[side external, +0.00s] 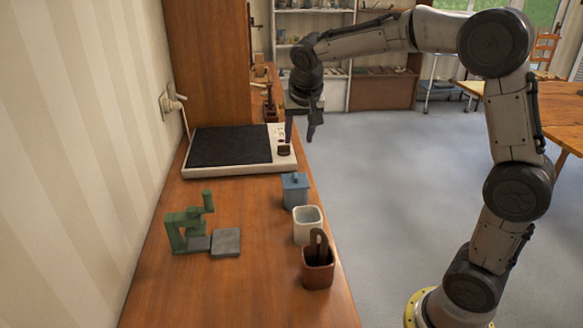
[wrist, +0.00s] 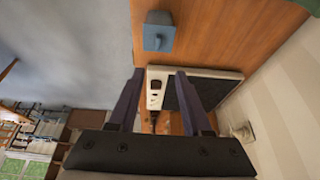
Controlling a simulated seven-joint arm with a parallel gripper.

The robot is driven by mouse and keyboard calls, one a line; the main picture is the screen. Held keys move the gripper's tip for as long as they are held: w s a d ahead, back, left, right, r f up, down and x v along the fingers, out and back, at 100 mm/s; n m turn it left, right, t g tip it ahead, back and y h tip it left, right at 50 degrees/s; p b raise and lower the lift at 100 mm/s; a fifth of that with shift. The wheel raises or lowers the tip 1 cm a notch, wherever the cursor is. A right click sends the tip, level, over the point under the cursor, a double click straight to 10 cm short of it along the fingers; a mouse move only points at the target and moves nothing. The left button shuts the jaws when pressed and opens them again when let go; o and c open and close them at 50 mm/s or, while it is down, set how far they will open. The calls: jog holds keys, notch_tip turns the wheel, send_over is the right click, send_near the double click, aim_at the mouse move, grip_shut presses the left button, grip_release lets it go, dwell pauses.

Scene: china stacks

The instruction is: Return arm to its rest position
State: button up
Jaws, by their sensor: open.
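My gripper (side external: 300,138) is at the end of my arm, pointing down near the right edge of the wooden counter, beside the control end of the hotplate. In the wrist view its two fingers (wrist: 158,100) stand wide apart, with nothing held between them. In the side view the fingertips are close to the dark knob on the white hotplate (side external: 224,170); whether they touch it I cannot tell. The hotplate (wrist: 158,74) also shows beyond the fingers in the wrist view.
A blue lidded jar (side external: 295,191), a white pot (side external: 307,225) and a brown holder (side external: 317,272) line the counter's right edge. A green press-like device (side external: 188,231) and grey block (side external: 226,243) stand left. A tall wooden cabinet (side external: 210,60) rises behind. Open floor lies right of the counter.

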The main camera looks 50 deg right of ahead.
jog(key=s+a+r+n+t+y, duration=0.1)
jog(key=s+a+r, duration=0.2)
jog(key=s, duration=0.5)
jog(key=s+a+r+n+t, duration=0.15)
jog(key=s+r, duration=0.25)
jog(key=s, duration=0.4)
jog(key=s+a+f+n+y, duration=0.1)
jog(key=s+a+f+n, duration=0.1)
jog(key=s+f+n, duration=0.1)
jog(key=s+a+f+n+y, duration=0.1)
jog(key=s+a+f+n, duration=0.1)
jog(key=s+f, duration=0.3)
jog(key=s+n, duration=0.1)
jog(key=s, duration=0.2)
jog(key=shift+a+f, duration=0.4)
jog(key=shift+n+g, duration=0.25)
